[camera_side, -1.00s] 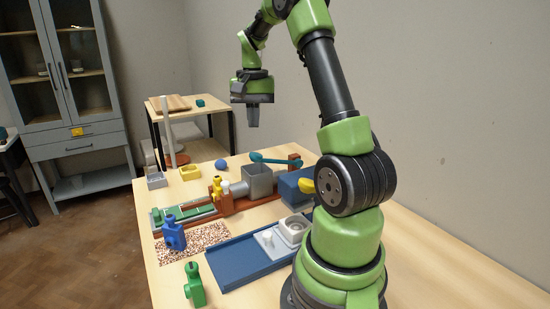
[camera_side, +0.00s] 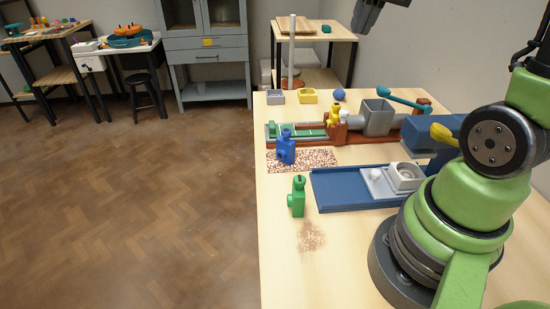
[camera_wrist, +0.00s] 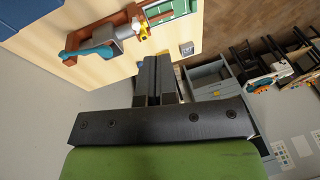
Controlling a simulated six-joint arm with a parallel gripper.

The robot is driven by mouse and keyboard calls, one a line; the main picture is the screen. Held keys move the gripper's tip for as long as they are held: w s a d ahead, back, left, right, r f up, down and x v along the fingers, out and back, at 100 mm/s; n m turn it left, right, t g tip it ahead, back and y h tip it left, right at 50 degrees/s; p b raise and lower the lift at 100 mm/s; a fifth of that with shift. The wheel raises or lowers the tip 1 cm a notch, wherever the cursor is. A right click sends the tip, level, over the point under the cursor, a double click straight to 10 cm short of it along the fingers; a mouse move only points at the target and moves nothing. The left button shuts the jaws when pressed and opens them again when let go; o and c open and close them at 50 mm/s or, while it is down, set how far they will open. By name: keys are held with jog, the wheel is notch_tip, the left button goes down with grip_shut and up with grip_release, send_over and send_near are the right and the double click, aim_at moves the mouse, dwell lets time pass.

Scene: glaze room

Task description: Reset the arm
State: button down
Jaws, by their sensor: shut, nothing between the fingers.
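My gripper (camera_wrist: 158,62) shows in the wrist view with its two dark fingers together and nothing between them. In the side view only a dark end of it (camera_side: 368,14) shows at the top edge, high above the table and clear of everything on it. Most of my upper arm is out of the side view; my green base stands at the right.
The wooden table (camera_side: 290,250) bears a blue figure (camera_side: 286,148), a green figure (camera_side: 298,197), a blue tray (camera_side: 340,188), a grey box (camera_side: 378,118), a teal lever (camera_side: 400,98) and a blue ball (camera_side: 339,95). A side table (camera_side: 335,37) and a cabinet (camera_side: 208,60) stand behind.

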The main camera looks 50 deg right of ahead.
jog(key=s+a+n+t+y, duration=0.1)
jog(key=s+a+n+t, duration=0.1)
jog(key=a, duration=0.4)
jog(key=s+a+n+t+y, duration=0.1)
jog(key=s+a+n+t, duration=0.1)
jog(key=s+a+n, duration=0.2)
jog(key=s+a, duration=0.3)
jog(key=shift+a+y, duration=0.2)
jog(key=shift+y, duration=0.1)
dwell(0.5)
